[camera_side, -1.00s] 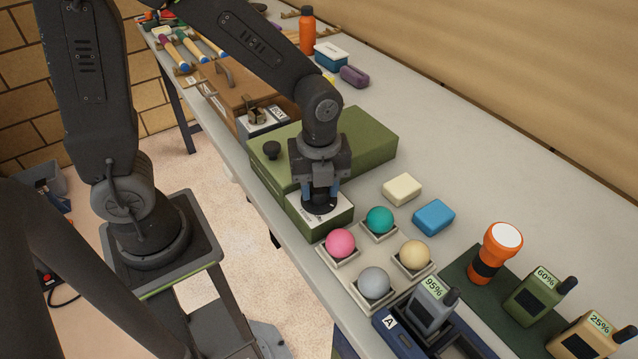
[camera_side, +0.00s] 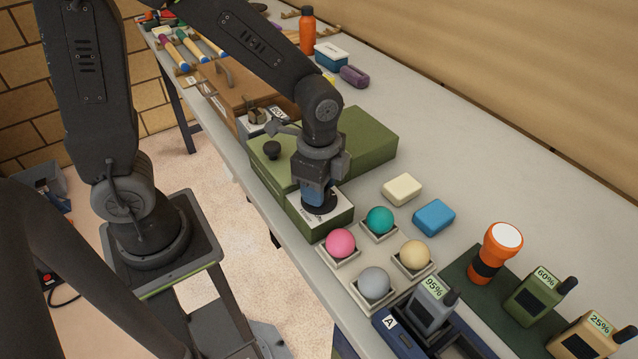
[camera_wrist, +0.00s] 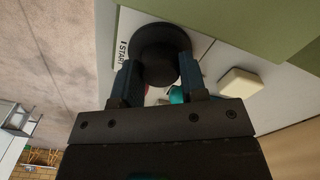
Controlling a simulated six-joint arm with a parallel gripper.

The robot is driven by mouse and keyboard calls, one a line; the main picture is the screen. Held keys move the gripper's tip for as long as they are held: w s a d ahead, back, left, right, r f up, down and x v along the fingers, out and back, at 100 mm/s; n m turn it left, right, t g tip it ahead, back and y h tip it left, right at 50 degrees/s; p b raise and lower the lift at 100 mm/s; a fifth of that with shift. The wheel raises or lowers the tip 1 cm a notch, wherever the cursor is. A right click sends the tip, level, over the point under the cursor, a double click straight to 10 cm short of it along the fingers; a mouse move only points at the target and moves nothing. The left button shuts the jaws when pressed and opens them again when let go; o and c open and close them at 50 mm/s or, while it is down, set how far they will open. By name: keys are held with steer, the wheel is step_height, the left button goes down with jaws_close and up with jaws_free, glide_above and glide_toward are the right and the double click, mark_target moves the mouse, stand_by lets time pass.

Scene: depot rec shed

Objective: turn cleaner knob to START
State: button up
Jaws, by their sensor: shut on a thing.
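The cleaner knob (camera_wrist: 158,52) is a round black dial on a white-topped panel (camera_side: 333,212) at the front of the green cleaner box (camera_side: 368,140). My gripper (camera_side: 318,200) points down at it, and its two blue fingers are shut on the knob's sides. The gripper also shows in the wrist view (camera_wrist: 158,88), with one finger on each side of the knob. A START label (camera_wrist: 121,54) is printed left of the knob in the wrist view. The knob's pointer is hidden, so I cannot tell its setting.
Pink (camera_side: 341,243), teal (camera_side: 380,220), yellow and grey balls sit in trays close to the panel. A cream block (camera_side: 402,189) and a blue block (camera_side: 434,217) lie to the right. Free table lies behind the blocks.

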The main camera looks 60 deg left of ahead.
steer(key=n, duration=0.5)
steer(key=shift+n, duration=0.3)
steer(key=n, duration=2.8)
steer(key=shift+n, duration=0.4)
steer(key=n, duration=0.4)
steer(key=shift+n, duration=0.4)
